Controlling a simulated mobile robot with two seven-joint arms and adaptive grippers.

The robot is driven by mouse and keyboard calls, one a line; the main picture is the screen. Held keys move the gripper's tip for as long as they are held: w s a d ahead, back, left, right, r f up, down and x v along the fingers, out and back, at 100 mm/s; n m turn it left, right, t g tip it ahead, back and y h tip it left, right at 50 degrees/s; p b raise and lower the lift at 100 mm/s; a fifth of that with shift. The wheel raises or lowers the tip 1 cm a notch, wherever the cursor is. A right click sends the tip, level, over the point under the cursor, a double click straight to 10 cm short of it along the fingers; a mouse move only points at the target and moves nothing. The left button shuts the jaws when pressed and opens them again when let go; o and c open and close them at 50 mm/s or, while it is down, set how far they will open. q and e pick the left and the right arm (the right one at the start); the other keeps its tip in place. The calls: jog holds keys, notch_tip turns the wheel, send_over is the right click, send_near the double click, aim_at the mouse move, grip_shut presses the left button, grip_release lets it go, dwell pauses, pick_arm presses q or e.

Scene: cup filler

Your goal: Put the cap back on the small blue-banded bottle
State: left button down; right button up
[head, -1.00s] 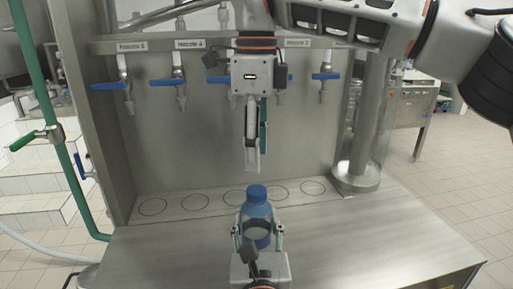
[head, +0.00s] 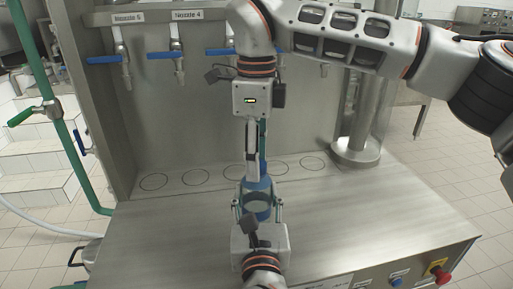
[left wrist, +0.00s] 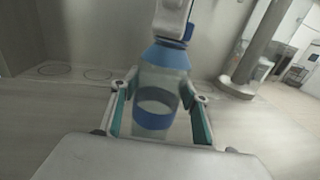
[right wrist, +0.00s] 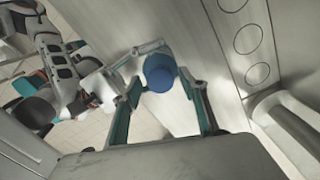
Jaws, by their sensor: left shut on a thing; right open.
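The small bottle (head: 259,207), with a blue band (left wrist: 155,116) and a blue shoulder (left wrist: 166,56), is upright in my left gripper (head: 258,208), which is shut around its body. A blue cap (right wrist: 160,72) shows on top of the bottle; whether it is screwed tight I cannot tell. My right gripper (head: 257,168) points down over the bottle's top. It is open, and in the right wrist view the cap shows between its two fingers (right wrist: 162,115). In the head view its fingers partly hide the cap.
The steel counter (head: 370,220) has clear room on both sides. Several marked circles (head: 196,177) line its back under the blue-handled nozzles (head: 178,53). A steel column (head: 358,120) stands at the back right, and a red button (head: 438,273) is at the front right.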

jog(key=c, duration=1.2)
jog(key=m, duration=0.6)
jog(key=shift+m, duration=0.3)
jog(key=m, duration=0.5)
jog(key=o, duration=1.3)
jog(key=shift+c, duration=0.2)
